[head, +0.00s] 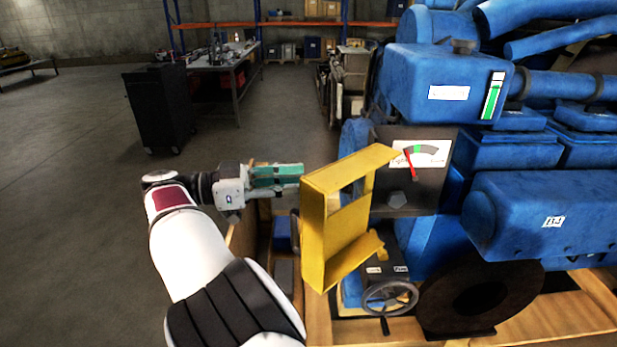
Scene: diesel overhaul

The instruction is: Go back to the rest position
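My arm reaches up from the bottom of the head view, and my gripper (284,175) is at its end, left of the yellow bracket. Teal-green parts show at the gripper's end, pointing right; I cannot tell whether they are fingers or something held. Whether the gripper is open or shut is not clear. The yellow bracket (318,235) stands in front of the blue engine (540,210), close to the gripper's tip. I cannot tell if they touch.
A gauge (421,156) with a red needle sits on the engine, above a handwheel (390,297). A wooden pallet frame (560,318) lies under the engine. A black cabinet (158,108) and workbench (228,75) stand behind. Open floor (75,200) lies left of my arm.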

